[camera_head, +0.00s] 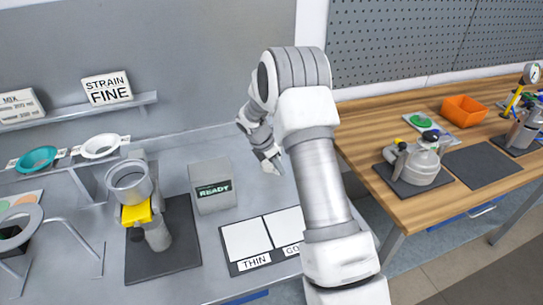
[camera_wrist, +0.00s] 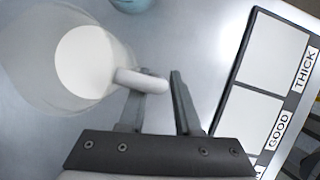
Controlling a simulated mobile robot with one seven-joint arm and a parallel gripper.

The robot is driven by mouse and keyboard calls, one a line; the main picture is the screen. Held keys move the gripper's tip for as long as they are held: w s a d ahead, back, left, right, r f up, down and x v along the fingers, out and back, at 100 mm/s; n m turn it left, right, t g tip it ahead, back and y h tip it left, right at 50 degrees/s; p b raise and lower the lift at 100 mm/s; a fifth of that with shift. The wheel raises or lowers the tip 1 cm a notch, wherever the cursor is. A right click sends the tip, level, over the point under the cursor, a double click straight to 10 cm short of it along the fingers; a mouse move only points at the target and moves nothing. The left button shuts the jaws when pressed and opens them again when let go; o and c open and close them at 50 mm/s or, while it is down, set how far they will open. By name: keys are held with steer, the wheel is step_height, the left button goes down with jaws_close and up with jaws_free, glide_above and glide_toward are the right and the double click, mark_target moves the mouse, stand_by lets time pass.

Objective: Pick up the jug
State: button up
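The jug (camera_wrist: 50,65) is a clear, see-through vessel with a pale round area inside, at the upper left of the wrist view. Its rounded whitish handle (camera_wrist: 142,81) points right toward my fingers. My gripper (camera_wrist: 155,86) is open, its two dark fingers apart at the handle. The handle overlaps the left finger in the picture and its end comes close to the right finger. I cannot tell whether they touch. In the head view I make out no jug; my arm covers much of the bench there.
A board with pale squares (camera_wrist: 265,60), labelled THICK and GOOD, lies right of my fingers. In the head view, a READY box (camera_head: 212,187) and a metal cup on a yellow-collared stand (camera_head: 128,180) are to the left. A wooden table (camera_head: 400,205) is to the right.

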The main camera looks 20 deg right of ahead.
steer(key=shift+d+f, duration=0.15)
steer(key=shift+f, duration=0.1)
jaws_close()
stand_by(1.3)
